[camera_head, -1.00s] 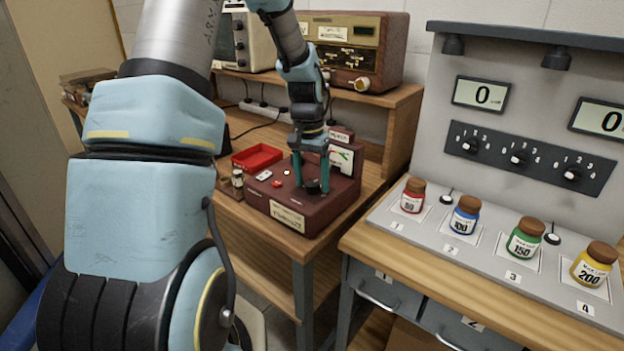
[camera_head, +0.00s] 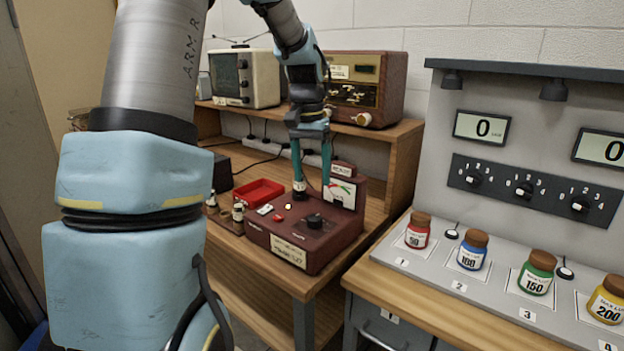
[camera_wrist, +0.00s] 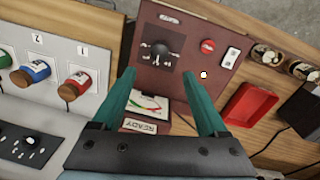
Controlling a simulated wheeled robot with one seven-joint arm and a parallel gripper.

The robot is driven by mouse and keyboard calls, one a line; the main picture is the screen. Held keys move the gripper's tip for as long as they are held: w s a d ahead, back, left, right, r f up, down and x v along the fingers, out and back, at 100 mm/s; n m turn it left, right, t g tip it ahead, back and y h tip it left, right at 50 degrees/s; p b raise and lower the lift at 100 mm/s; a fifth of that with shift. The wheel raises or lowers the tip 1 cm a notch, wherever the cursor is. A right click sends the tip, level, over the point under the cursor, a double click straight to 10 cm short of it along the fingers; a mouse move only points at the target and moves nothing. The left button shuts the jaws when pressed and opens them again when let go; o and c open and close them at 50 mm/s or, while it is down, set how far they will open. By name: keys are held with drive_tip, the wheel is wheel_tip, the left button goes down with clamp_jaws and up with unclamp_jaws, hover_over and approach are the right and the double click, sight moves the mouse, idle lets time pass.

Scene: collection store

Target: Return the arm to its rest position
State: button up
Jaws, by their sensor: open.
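My arm reaches from the upper left over the wooden bench. My gripper (camera_head: 313,195) points down above the dark red instrument box (camera_head: 300,250), with its two teal fingers apart and nothing between them. In the wrist view, my gripper (camera_wrist: 165,90) is open, with the box (camera_wrist: 170,75) beyond the fingers. The box has a black knob (camera_head: 314,221), a red button, a white switch and a meter (camera_head: 342,191). In the wrist view the knob (camera_wrist: 159,47) lies ahead of the fingers, apart from them.
A red tray (camera_head: 259,191) and small bottles (camera_head: 238,211) stand left of the box. A shelf behind holds an oscilloscope (camera_head: 245,78) and a radio (camera_head: 368,88). At right, a grey panel (camera_head: 500,130) rises behind several coloured jars (camera_head: 471,250). Space above the jars is clear.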

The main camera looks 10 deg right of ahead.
drive_tip(key=s+a+f+n+t, duration=0.1)
drive_tip(key=s+a+f+n, duration=0.2)
drive_tip(key=s+a, duration=0.4)
drive_tip(key=s+a+f+n+t, duration=0.1)
drive_tip(key=s+a+f, duration=0.3)
drive_tip(key=s+a, duration=0.4)
drive_tip(key=shift+a+n, duration=0.45)
drive_tip(key=shift+n, duration=0.45)
